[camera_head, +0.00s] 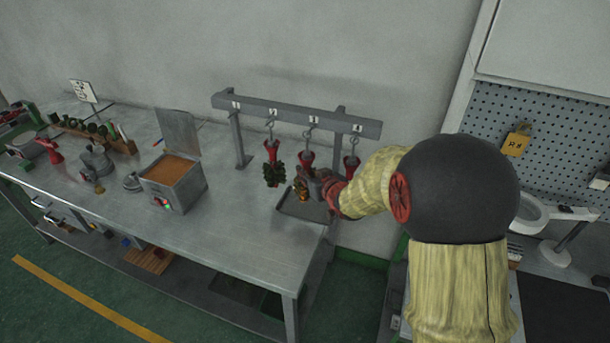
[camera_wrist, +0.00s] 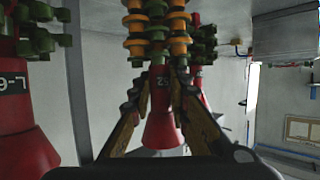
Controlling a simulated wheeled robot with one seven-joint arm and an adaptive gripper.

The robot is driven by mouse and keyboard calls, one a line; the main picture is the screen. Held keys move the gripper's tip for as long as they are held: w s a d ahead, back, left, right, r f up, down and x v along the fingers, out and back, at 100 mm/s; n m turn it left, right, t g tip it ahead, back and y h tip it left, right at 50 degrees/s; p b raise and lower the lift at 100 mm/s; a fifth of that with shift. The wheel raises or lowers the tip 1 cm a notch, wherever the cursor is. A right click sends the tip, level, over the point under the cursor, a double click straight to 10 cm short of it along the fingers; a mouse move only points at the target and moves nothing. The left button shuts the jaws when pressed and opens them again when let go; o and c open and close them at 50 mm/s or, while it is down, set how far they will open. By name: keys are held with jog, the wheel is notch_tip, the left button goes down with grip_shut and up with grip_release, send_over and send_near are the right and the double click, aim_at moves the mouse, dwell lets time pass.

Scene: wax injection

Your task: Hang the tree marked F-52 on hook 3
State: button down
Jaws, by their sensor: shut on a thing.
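The tree in my gripper (camera_wrist: 160,95) has a red cone base (camera_wrist: 163,125) and orange and green pieces (camera_wrist: 157,28). Its dark label is partly covered; the visible end reads like 52. In the head view, this tree (camera_head: 307,159) hangs upright below hook 3 (camera_head: 311,137), cone up and orange pieces down, over a tray. My gripper (camera_head: 318,184) is shut around it from the right. Its top lies at or very near the hook; I cannot tell whether the hook bears it.
A red tree with green pieces (camera_head: 273,172) hangs on hook 2, close on the left. Another red tree (camera_head: 351,165) hangs on hook 4, partly hidden by my arm. Hook 1 is empty. A grey tray (camera_head: 290,208) lies below; a wax pot (camera_head: 174,183) stands left.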

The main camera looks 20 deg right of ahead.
jog(key=shift+w+d+f, duration=0.15)
jog(key=shift+w+d, duration=0.85)
jog(key=shift+w, duration=0.05)
jog(key=c, duration=1.7)
grip_release()
jog(key=shift+o, duration=0.4)
jog(key=shift+f, duration=0.1)
